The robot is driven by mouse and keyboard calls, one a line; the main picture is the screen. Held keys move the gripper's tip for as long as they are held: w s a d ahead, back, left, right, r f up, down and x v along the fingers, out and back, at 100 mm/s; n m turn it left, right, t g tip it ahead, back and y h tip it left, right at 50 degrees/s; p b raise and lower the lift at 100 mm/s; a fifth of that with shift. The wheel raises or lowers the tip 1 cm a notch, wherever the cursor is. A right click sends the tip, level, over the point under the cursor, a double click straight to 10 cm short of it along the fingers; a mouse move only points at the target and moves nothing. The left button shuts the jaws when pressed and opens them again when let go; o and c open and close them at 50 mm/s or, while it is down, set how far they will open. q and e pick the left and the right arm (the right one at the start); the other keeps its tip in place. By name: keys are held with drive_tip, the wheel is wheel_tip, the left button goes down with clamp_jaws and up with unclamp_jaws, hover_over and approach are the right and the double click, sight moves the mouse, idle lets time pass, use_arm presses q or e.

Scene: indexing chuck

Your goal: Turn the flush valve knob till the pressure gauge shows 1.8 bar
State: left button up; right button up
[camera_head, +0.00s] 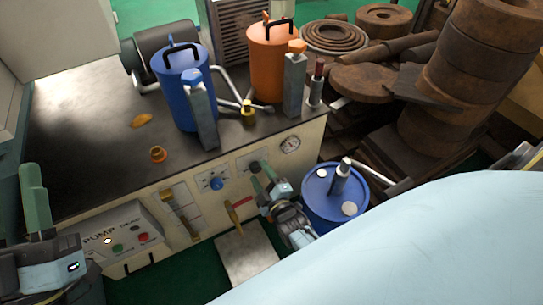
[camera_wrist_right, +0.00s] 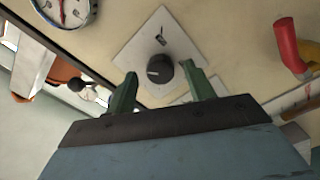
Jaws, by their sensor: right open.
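A black knob (camera_wrist_right: 159,69) on a white plate sits between the two fingertips of my right gripper (camera_wrist_right: 160,80) in the right wrist view. The gripper is open, with a small gap showing on both sides of the knob. In the head view my right gripper (camera_head: 265,177) is at the panel front, by the black knob (camera_head: 254,167). The round pressure gauge (camera_head: 290,145) is right of it; the gauge also shows, cut off, in the wrist view (camera_wrist_right: 62,10). Its reading is too small to tell. My left gripper (camera_head: 34,200) is at lower left, away from the panel knobs; its opening is unclear.
A blue knob (camera_head: 216,184) is left of the black one, and a red-handled lever (camera_head: 235,214) below. The pump box (camera_head: 120,238) is lower left. Blue (camera_head: 185,85) and orange (camera_head: 272,60) canisters stand on the bench top. A blue drum (camera_head: 335,205) stands close right of my right gripper.

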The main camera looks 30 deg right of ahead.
use_arm(q)
wheel_tip(320, 180, down, 12)
drive_tip(key=w+a+g+y+p, duration=0.1)
drive_tip(key=g+y+p, duration=0.2)
drive_tip(key=g, duration=0.5)
drive_tip(key=shift+w+a+r+g, duration=0.15)
drive_tip(key=shift+w+a+g, duration=0.1)
drive_tip(key=shift+a+g, duration=0.05)
use_arm(e)
drive_tip(key=s, duration=1.2)
drive_tip(key=shift+s+a, duration=0.3)
drive_tip(key=shift+a, duration=0.1)
